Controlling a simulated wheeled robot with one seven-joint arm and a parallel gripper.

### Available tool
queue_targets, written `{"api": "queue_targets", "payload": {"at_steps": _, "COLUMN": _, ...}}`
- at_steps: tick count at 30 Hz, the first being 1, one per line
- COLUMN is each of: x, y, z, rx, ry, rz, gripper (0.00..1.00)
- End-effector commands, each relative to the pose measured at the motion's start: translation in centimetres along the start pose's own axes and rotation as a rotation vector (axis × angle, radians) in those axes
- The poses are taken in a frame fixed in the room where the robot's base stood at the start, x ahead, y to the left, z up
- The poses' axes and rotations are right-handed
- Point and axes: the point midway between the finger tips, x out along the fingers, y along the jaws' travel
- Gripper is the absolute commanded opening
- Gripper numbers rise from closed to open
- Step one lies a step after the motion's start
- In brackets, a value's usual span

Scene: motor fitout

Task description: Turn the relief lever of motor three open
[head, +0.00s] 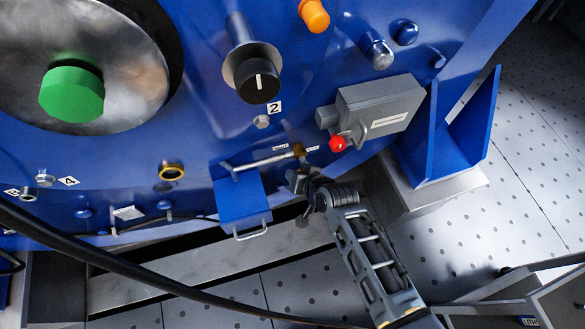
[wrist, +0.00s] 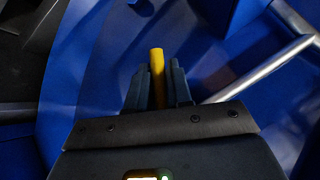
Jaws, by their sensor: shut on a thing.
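A yellow lever (wrist: 157,72) stands between my fingers in the wrist view, and my gripper (wrist: 158,88) is shut on it. I take it for the relief lever. In the head view my gripper (head: 300,178) reaches up to the blue motor panel, just below a small brass-yellow fitting (head: 298,150). Two small white labels (head: 281,147) flank that fitting; their text is too small to read. Most of the lever is hidden by my fingers in the head view, so its angle is hard to tell there.
A metal bar (head: 262,162) runs left of the fitting, above a blue box with a handle (head: 240,203). A grey box (head: 380,110) with a red knob (head: 337,143) is to the right. A black cable (head: 130,272) crosses below.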

Motion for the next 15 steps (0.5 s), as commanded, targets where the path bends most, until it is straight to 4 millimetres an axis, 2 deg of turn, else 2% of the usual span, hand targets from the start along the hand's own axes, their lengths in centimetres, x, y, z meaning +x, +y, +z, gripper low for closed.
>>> {"api": "queue_targets", "payload": {"at_steps": 15, "x": 0.2, "y": 1.8, "z": -0.4, "rx": -0.253, "ry": 0.073, "rz": 0.251, "gripper": 0.0}}
